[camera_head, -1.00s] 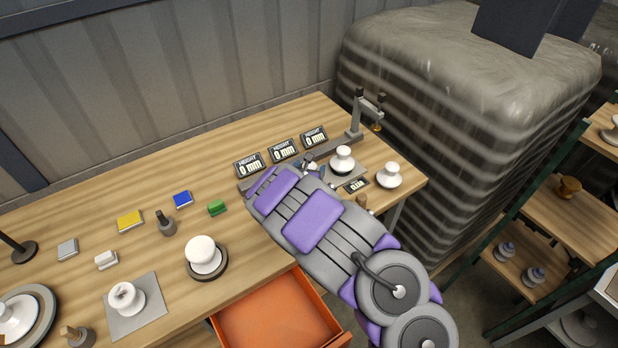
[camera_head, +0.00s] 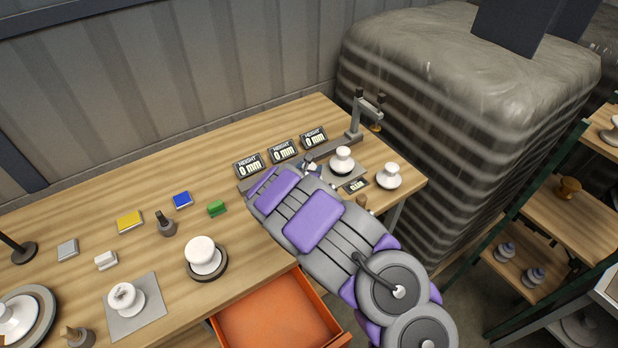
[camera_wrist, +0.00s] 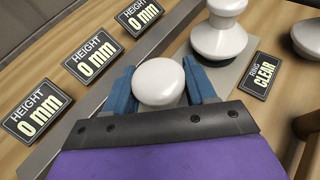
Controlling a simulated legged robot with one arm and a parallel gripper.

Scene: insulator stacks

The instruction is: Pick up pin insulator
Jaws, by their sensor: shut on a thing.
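My gripper (camera_wrist: 160,78) has its blue fingers on both sides of a white, round-topped pin insulator (camera_wrist: 158,83) in the wrist view and is shut on it. The lower part of this insulator is hidden by the gripper body. In the head view my gripper (camera_head: 312,169) is mostly covered by my own arm, at the front of the row of height displays. A second white insulator (camera_head: 342,160) stands upright on a grey plate just right of the gripper; it also shows in the wrist view (camera_wrist: 218,38). A third white insulator (camera_head: 388,176) stands farther right.
Three height displays (camera_head: 284,151) reading 0 mm stand behind the gripper. A ring sign (camera_wrist: 263,75) reads CLEAR. A post gauge (camera_head: 355,120) rises at the back right. An orange drawer (camera_head: 278,315) is open in front. Other insulators and small blocks lie to the left.

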